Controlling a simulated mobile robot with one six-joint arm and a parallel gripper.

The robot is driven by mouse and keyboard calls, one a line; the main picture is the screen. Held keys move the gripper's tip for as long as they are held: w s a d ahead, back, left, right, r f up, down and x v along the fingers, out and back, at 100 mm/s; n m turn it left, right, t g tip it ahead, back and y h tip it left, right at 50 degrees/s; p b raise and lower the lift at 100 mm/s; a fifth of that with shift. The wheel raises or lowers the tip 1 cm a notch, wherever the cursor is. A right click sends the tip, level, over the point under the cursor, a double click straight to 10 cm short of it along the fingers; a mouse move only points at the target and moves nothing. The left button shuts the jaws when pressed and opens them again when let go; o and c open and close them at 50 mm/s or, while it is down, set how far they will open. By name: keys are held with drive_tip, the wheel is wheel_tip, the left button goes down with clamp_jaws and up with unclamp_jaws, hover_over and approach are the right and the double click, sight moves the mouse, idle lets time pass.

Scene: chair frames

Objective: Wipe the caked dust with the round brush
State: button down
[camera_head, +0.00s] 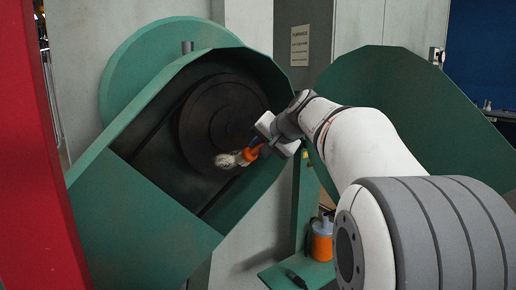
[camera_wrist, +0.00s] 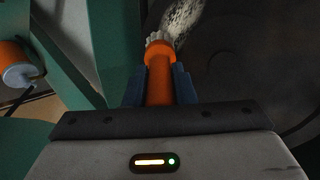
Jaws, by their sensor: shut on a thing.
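My gripper (camera_wrist: 160,88) is shut on the orange handle of the round brush (camera_wrist: 159,58). In the head view the brush (camera_head: 251,154) shows as a small orange piece at the end of my arm, inside the green housing. The pale, speckled caked dust (camera_wrist: 184,22) lies just beyond the bristles in the wrist view. In the head view the dust (camera_head: 226,160) is a whitish patch low on the dark round wheel (camera_head: 215,115), left of the brush. The bristle tips look very close to the dust; I cannot tell whether they touch.
The green housing (camera_head: 150,195) has a raised rim around the dark recess. A large green cover (camera_head: 400,110) stands open at right, partly behind my arm. An orange container (camera_head: 321,240) sits on a green ledge below. A red panel (camera_head: 35,150) is at far left.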

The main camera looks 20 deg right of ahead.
drive_tip(key=shift+d, duration=0.1)
drive_tip(key=shift+w+d, duration=0.2)
drive_tip(key=shift+d, duration=0.3)
drive_tip(key=shift+w+d, duration=0.15)
drive_tip(key=shift+d, duration=0.3)
drive_tip(key=shift+s+a, duration=0.2)
drive_tip(key=shift+a, duration=0.35)
drive_tip(key=shift+s+a, duration=0.15)
drive_tip(key=shift+a, duration=0.4)
drive_tip(key=shift+a, duration=0.1)
drive_tip(key=shift+s+a, duration=0.2)
drive_tip(key=shift+a, duration=0.3)
drive_tip(key=shift+s+a, duration=0.15)
drive_tip(key=shift+a, duration=0.3)
drive_tip(key=shift+a, duration=0.15)
drive_tip(key=shift+s+a, duration=0.2)
drive_tip(key=shift+a, duration=0.3)
drive_tip(key=shift+s+a, duration=0.15)
drive_tip(key=shift+a, duration=0.3)
